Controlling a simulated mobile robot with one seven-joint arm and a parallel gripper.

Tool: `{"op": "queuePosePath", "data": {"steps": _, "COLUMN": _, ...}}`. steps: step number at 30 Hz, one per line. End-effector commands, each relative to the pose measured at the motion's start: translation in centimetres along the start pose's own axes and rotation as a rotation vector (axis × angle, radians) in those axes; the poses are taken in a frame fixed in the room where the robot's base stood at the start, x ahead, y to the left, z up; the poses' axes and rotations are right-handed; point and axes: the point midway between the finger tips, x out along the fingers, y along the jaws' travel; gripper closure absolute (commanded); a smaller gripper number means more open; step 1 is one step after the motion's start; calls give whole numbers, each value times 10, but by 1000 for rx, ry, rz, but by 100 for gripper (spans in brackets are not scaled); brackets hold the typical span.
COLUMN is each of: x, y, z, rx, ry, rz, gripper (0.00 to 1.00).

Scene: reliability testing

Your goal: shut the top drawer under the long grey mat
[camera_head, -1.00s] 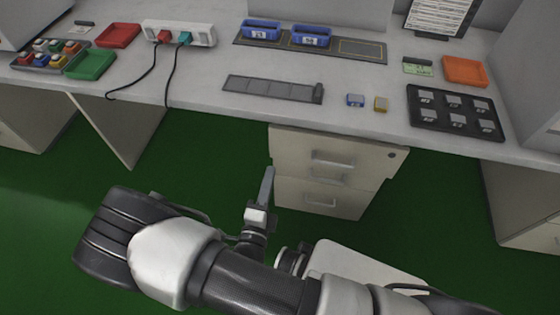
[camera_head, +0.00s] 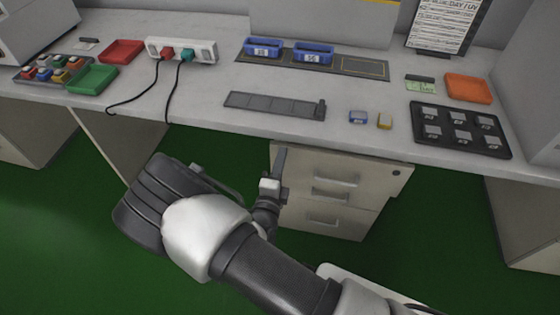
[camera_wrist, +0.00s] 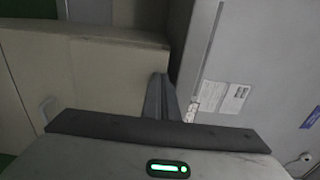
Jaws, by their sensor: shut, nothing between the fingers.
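The long grey mat (camera_head: 275,105) lies near the front edge of the desk. Below it stands a beige drawer unit, its top drawer (camera_head: 372,172) just under the desk edge. No drawer inside shows in the head view; I cannot tell whether a small gap is left behind the front. My gripper (camera_head: 280,158) is shut and empty, fingers pointing up before the upper left part of the unit. In the wrist view, my fingertips (camera_wrist: 160,85) overlap the edge of a beige panel (camera_wrist: 90,75); contact cannot be told.
Two black cables hang over the desk edge. Green floor is free left of the unit.

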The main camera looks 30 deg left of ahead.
Motion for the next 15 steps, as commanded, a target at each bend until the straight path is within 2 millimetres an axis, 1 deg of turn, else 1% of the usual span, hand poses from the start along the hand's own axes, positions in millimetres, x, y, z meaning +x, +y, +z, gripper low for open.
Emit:
{"op": "queuePosePath", "data": {"steps": 5, "x": 2, "y": 0, "z": 0, "rx": 0, "ry": 1, "rz": -1, "gripper": 100}}
{"op": "queuePosePath", "data": {"steps": 8, "x": 17, "y": -2, "z": 0, "rx": 1, "ry": 1, "rz": -2, "gripper": 100}}
{"op": "queuePosePath", "data": {"steps": 12, "x": 41, "y": -1, "z": 0, "rx": 1, "ry": 1, "rz": -2, "gripper": 100}}
{"op": "queuePosePath", "data": {"steps": 15, "x": 50, "y": 0, "z": 0, "rx": 0, "ry": 0, "rz": 0, "gripper": 100}}
